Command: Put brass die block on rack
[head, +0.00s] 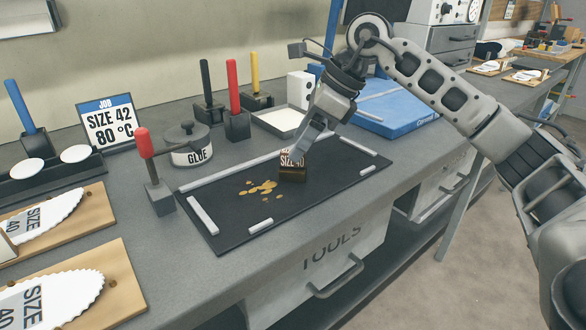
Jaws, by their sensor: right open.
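A small dark brown-brass block (292,172) with a pale "SIZE 40" label stands on the black mat (225,225) near its middle. My right gripper (308,139) comes down from the upper right, with its fingertips at the block's top and right side. It is open; the far finger is mostly hidden, and I cannot tell whether it touches the block. I cannot tell for sure that this is the rack. My left gripper is not in view.
Brown-yellow spots (258,187) lie on the mat beside the block. A glue pot (190,150), a red-handled tool (146,145) and more handled tools stand left and behind. A white tray (280,119) and blue case (395,115) lie behind. Insole boards (110,260) fill the left front.

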